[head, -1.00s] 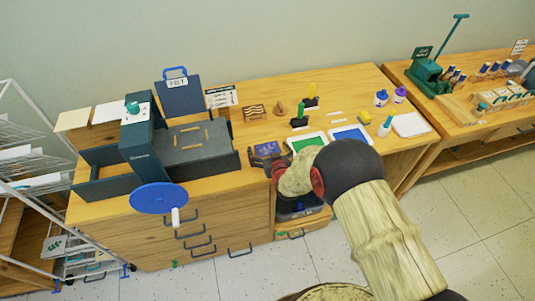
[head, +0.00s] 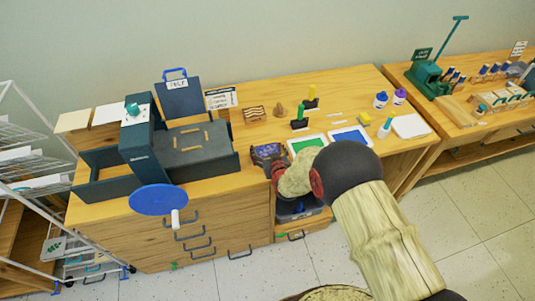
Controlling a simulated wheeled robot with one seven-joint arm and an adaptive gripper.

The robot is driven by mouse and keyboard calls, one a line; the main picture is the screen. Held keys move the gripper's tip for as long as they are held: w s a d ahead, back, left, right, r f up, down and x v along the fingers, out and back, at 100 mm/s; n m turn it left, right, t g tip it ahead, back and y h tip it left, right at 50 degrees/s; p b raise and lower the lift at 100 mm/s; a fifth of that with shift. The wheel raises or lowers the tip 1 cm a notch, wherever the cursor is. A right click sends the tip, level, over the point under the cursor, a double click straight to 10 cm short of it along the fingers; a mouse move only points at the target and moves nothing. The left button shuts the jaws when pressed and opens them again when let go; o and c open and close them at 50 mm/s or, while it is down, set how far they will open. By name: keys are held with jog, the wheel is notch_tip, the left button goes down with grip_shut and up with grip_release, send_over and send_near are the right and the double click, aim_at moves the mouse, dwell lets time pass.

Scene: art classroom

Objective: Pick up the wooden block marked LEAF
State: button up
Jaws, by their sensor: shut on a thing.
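My gripper (head: 266,153) is at the front edge of the wooden cabinet top, left of the green pad. It is dark and small in the head view, partly covered by my own wrist. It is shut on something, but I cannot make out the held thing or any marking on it. I cannot read the word LEAF on any block. A wooden block with wavy dark lines (head: 254,114) stands behind my gripper, apart from it. A small brown wooden piece (head: 279,108) stands to its right.
Green (head: 305,143) and blue (head: 350,135) pads lie right of my gripper. Black blocks with green (head: 299,121) and yellow (head: 311,98) handles stand behind them. A dark press with a blue wheel (head: 159,200) fills the left. A grey bin (head: 298,209) is below the edge.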

jog(key=c, duration=0.3)
jog(key=shift+r, duration=0.1)
